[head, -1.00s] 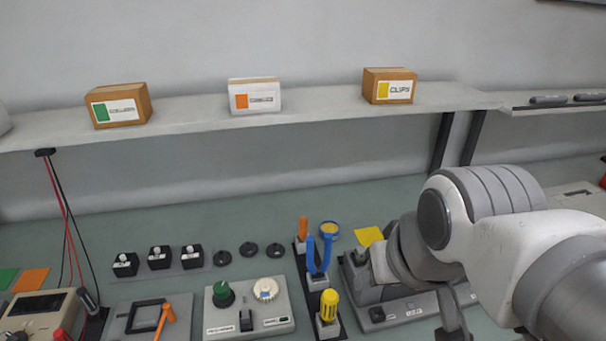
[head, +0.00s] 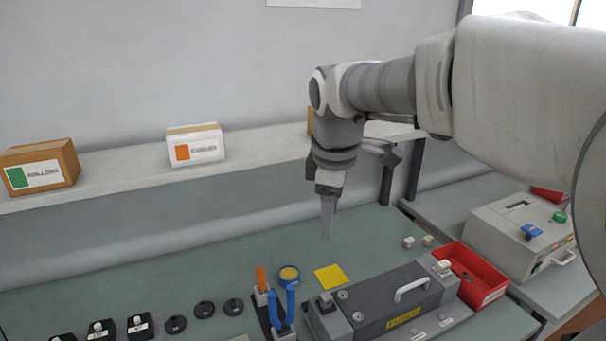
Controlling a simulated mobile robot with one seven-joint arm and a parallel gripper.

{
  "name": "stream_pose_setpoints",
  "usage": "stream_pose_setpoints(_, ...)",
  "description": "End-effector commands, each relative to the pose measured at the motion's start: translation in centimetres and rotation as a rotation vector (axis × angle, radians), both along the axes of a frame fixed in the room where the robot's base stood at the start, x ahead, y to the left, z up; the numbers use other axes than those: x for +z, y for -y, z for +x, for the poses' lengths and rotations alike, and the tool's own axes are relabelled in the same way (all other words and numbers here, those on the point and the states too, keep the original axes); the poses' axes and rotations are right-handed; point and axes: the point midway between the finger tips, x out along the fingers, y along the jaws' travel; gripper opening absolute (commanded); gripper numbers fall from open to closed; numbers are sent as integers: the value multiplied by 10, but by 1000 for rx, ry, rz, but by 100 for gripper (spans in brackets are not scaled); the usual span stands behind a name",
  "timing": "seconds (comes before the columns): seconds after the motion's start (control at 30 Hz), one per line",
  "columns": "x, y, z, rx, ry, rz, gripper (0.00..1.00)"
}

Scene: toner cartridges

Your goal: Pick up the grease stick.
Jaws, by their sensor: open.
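An orange stick (head: 261,278) stands upright in the dark tool rack (head: 264,315) at the lower middle; it may be the grease stick, but no label on it can be read. My gripper (head: 327,232) points down above the bench, to the right of the orange stick and higher than it. It is open and empty, seen nearly edge-on, with nothing touching its fingertips.
Blue-handled pliers (head: 283,304) and a round yellow-topped tin (head: 289,274) are close to the orange stick. A yellow square (head: 330,277), a grey machine with a handle (head: 385,305) and a red tray (head: 490,287) lie to the right. The shelf (head: 110,178) runs behind.

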Motion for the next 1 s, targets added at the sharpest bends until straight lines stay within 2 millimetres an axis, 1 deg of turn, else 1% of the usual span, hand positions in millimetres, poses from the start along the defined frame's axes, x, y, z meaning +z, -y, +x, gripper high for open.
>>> stream_pose_setpoints(0.03, -5, -13, 13, 79, -20, -17, 63)
stream_pose_setpoints(0.1, -12, -28, 29, 196, -42, -41, 63)
stream_pose_setpoints(0.17, -19, -41, 41, 296, -61, -60, 63)
stream_pose_setpoints(0.3, -39, -74, 68, 528, -104, -95, 63)
stream_pose_setpoints(0.5, -76, -117, 98, 841, -159, -126, 63)
stream_pose_setpoints(0.6, -93, -135, 107, 965, -178, -133, 63)
stream_pose_setpoints(0.7, -106, -146, 113, 1056, -193, -135, 63)
stream_pose_setpoints(0.8, -114, -154, 116, 1112, -200, -138, 63)
stream_pose_setpoints(0.93, -127, -157, 117, 1141, -206, -138, 63)
stream_pose_setpoints(1.0, -138, -157, 116, 1144, -208, -138, 63)
